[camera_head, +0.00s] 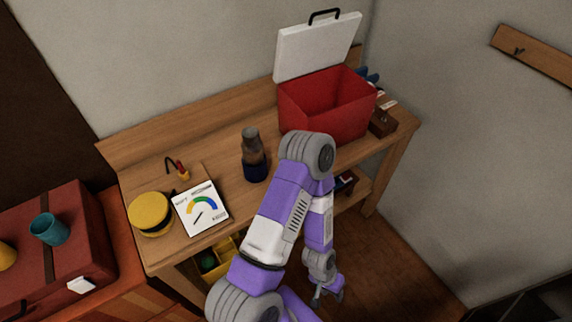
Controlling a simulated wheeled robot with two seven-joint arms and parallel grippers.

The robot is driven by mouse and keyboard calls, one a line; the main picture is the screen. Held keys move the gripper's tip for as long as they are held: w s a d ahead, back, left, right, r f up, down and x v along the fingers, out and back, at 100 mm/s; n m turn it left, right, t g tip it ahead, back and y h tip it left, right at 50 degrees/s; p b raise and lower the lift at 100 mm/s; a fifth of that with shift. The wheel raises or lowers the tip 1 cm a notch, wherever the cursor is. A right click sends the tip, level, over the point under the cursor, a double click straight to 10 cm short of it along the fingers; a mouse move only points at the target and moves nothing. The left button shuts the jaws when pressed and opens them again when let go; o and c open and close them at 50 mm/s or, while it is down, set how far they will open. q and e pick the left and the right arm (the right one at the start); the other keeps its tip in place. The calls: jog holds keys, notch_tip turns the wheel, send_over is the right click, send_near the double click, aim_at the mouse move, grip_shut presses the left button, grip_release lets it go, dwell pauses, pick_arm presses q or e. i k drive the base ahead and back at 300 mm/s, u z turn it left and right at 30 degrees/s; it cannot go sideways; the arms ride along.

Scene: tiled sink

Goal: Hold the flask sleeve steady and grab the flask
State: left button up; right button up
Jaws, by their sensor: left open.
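The flask (252,146) stands upright on the wooden workbench, left of the red box. It looks grey-brown and its lower part is inside a dark blue flask sleeve (256,173). My left arm rises in front of the bench, bends at its elbow right of the flask, and hangs down again. My left gripper (328,296) is low, in front of the bench and over the floor, well below and to the right of the flask. It is open and touches neither flask nor sleeve; its small fingers point down. My right gripper is not in view.
A red box (312,112) with an open white lid (318,45) stands right of the flask. A gauge card (200,209) and a yellow round object (150,213) lie left on the workbench (222,160). A red case (78,218) bears a teal cup (49,230).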

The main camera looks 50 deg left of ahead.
aim_at(251, 145)
jog(key=z, duration=0.05)
jog(key=i, duration=0.8)
jog(key=u, duration=2.15)
